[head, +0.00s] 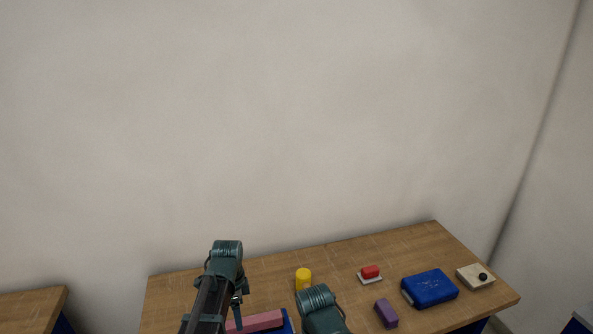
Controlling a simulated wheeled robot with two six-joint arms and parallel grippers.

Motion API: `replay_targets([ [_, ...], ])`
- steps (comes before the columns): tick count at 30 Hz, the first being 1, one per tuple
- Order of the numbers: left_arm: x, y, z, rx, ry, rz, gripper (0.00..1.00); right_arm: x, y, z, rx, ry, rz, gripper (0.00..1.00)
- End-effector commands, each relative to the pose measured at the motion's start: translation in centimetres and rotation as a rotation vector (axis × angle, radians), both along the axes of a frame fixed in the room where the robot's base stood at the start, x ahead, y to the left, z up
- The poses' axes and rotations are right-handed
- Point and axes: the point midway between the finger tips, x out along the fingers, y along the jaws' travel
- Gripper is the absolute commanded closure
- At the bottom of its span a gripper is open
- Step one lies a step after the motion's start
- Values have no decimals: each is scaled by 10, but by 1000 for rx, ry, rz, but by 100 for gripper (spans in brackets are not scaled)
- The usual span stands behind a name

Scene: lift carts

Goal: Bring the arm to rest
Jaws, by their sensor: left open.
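My left arm rises from the bottom edge in the head view, over the left part of the wooden table. My left gripper (238,312) points down beside the arm's dark links and is partly hidden by them. It is open, with nothing seen between its fingers. My right arm's upper part shows at the bottom centre, in front of the table; its gripper is not in view.
On the wooden table (330,262) are a pink block (262,320) by a blue edge, a yellow cylinder (303,278), a red block (370,271) on a pale plate, a purple block (386,313), a blue case (432,288) and a beige box with a black knob (475,277).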

Motion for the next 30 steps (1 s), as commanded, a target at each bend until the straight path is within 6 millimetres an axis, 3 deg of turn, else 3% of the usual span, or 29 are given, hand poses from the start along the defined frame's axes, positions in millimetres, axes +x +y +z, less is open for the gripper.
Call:
replay_targets([
  [1, 0, 0, -14, 0, 0, 0, 26, 0, 0, -14, 0, 0, 0, 5],
  [14, 0, 0, -55, 0, 0, 0, 26, 0, 0, -55, 0, 0, -2, 5],
  [16, 0, 0, -36, 0, 0, 0, 26, 0, 0, -36, 0, 0, -2, 5],
  [30, 0, 0, 11, 0, 0, 0, 26, 0, 0, 11, 0, 0, 0, 5],
])
